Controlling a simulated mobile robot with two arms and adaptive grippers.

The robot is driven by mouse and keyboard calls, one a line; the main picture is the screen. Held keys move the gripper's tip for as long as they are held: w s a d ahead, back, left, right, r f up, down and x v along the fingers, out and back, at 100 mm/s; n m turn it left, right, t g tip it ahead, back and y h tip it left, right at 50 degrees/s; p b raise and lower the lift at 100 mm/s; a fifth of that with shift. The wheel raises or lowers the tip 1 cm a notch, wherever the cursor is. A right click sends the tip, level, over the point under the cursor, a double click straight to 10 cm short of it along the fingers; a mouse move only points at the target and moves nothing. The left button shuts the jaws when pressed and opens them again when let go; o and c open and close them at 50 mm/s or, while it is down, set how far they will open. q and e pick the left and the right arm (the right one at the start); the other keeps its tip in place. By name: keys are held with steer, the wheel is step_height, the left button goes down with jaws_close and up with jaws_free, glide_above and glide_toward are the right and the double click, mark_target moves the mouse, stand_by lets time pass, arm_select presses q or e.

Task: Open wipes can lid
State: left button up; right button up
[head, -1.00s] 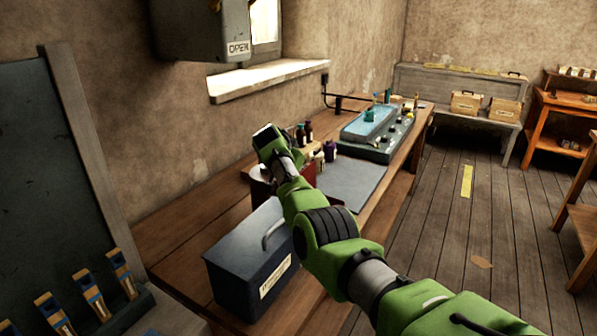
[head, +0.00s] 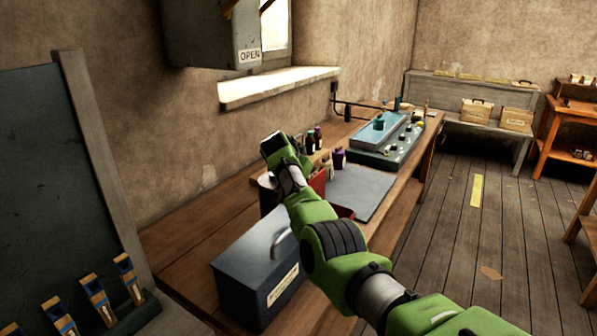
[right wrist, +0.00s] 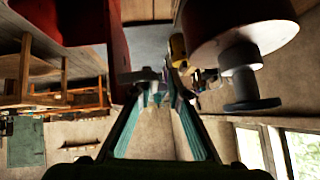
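My right gripper (right wrist: 160,85) shows in the right wrist view, its teal-lined fingers converging to close-set tips. I cannot tell whether the tips touch, and I see nothing clearly held. In that view, which looks upside down, a dark red can (right wrist: 245,22) with a grey neck and a flat dark disc (right wrist: 252,104) is at upper right, apart from the fingers. It may be the wipes can. In the head view my green right arm reaches over the workbench and hides its fingertips and most of the can (head: 266,196). My left gripper is out of view.
A dark toolbox (head: 250,270) stands on the workbench (head: 185,235) below my arm. Behind the wrist are a red bin (head: 318,181) and small bottles (head: 338,158). A grey mat (head: 362,190) lies clear to the right. A grey box (head: 210,40) hangs on the wall above.

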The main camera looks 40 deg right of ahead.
steer(key=shift+a+f, duration=0.35)
steer(key=shift+a, duration=0.15)
steer(key=v, duration=1.2)
steer(key=shift+d+r, duration=0.35)
steer(key=shift+d, duration=0.05)
steer(key=shift+d, duration=0.1)
